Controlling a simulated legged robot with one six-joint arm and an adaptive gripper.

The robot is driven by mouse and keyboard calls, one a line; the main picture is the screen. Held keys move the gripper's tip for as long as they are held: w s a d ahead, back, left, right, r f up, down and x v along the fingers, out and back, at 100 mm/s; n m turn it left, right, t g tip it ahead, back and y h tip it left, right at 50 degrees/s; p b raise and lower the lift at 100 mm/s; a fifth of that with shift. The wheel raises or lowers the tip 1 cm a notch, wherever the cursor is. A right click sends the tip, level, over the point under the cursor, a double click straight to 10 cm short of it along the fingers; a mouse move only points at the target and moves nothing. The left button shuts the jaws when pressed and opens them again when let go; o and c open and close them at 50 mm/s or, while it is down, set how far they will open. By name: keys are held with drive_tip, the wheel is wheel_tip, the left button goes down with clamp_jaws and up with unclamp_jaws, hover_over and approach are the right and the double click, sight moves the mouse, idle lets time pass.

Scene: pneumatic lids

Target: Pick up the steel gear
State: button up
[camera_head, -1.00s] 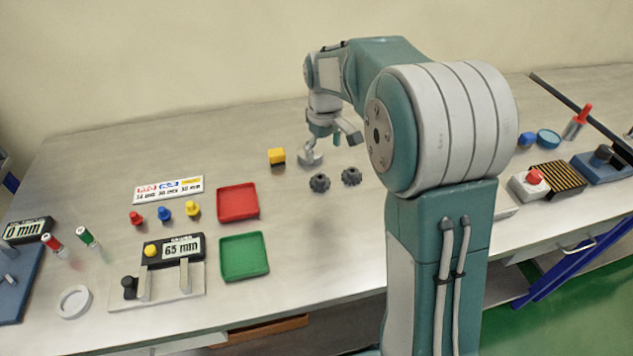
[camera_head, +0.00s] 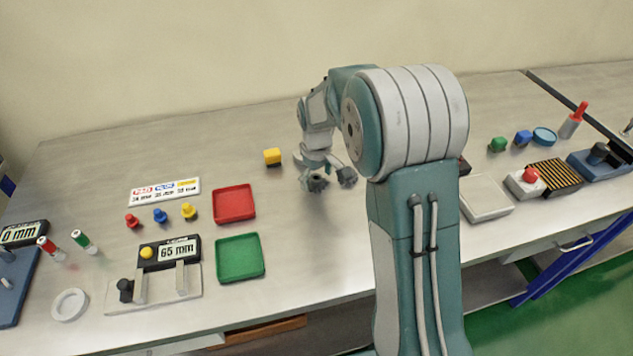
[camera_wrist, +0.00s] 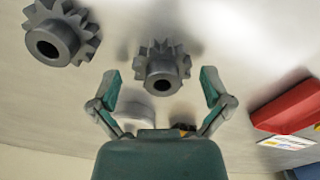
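Two dark grey toothed gears lie close together on the metal table, and I cannot tell by colour which is steel. In the wrist view one gear (camera_wrist: 162,70) is between and just beyond my open fingers, not touching them. The other gear (camera_wrist: 62,35) is at the upper left, outside the fingers. In the head view the left gear (camera_head: 317,184) is partly hidden under my gripper (camera_head: 325,176), and the right gear (camera_head: 347,177) is beside it. My gripper (camera_wrist: 162,88) is open and empty, pointing down at the table.
A green tray (camera_head: 240,243) is nearer. A pale object (camera_wrist: 135,115) is partly hidden by my gripper. The table in front of the gears is clear.

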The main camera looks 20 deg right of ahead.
sight(316, 178)
drive_tip(key=shift+a, duration=0.15)
drive_tip(key=c, duration=1)
drive_tip(key=shift+o, duration=0.2)
drive_tip(key=shift+r, duration=0.55)
wheel_tip(316, 178, up, 3)
drive_tip(key=shift+s+f, duration=0.1)
drive_tip(key=shift+f, duration=0.1)
drive_tip(key=s+d+r, duration=0.2)
drive_tip(key=s+r, duration=0.7)
drive_tip(key=s, duration=0.4)
drive_tip(key=shift+s+d+r, duration=0.15)
drive_tip(key=shift+s+r, duration=0.05)
drive_tip(key=shift+s, duration=0.15)
